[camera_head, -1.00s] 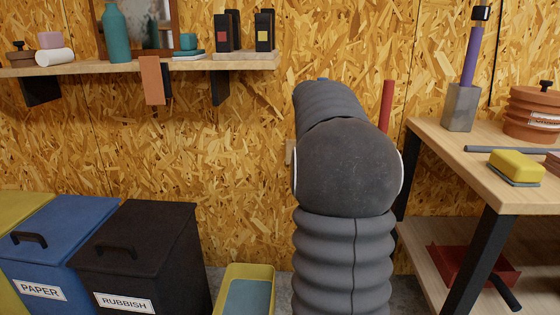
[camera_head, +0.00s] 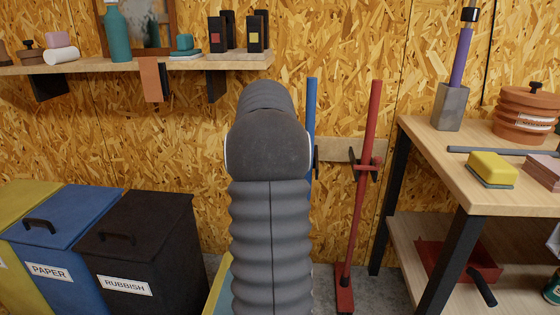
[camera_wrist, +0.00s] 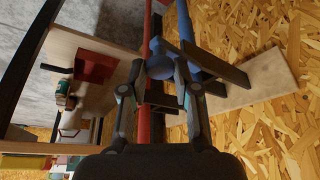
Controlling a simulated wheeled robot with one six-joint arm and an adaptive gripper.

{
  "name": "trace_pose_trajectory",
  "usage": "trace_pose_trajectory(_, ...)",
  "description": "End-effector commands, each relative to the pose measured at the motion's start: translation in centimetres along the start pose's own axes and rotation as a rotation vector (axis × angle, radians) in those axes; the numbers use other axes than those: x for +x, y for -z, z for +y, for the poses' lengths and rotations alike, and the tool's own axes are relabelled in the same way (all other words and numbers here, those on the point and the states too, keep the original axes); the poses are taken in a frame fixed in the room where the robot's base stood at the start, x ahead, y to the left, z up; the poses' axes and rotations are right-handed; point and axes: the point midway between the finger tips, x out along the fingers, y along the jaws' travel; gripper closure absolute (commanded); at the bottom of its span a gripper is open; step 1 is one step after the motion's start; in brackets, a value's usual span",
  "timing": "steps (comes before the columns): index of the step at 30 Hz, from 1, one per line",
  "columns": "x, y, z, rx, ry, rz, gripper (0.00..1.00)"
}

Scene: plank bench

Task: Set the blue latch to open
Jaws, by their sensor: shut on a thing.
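In the wrist view the blue latch (camera_wrist: 160,66) shows a rounded blue end at the tips of my gripper (camera_wrist: 166,88). My fingers lie on both sides of it and are shut on it, though the contact is partly hidden by the fingertips. Dark prongs beside it reach to the wooden wall board. A blue pole (camera_head: 312,120) stands upright against that board in the head view, partly behind my arm. My arm hides the gripper and most of the latch in the head view, so its setting cannot be told.
A red pole (camera_head: 370,130) with a red foot stands just right of the blue one, at the wall board (camera_head: 340,149). A bench (camera_head: 470,199) with a yellow sponge (camera_head: 492,168) is at the right. Bins (camera_head: 135,245) stand at the left, below a shelf (camera_head: 235,61).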

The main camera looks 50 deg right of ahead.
Motion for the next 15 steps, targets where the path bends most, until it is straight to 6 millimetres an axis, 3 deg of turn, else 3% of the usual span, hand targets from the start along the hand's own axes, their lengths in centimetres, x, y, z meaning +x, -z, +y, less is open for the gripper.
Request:
trace_pose_trajectory(12,0.3,-0.1,0.24,0.007,-0.014,-0.004,1.0)
trace_pose_trajectory(13,0.3,-0.11,0.23,0.007,-0.014,-0.004,0.67)
trace_pose_trajectory(15,0.27,-0.13,0.2,0.006,-0.014,-0.004,0.5)
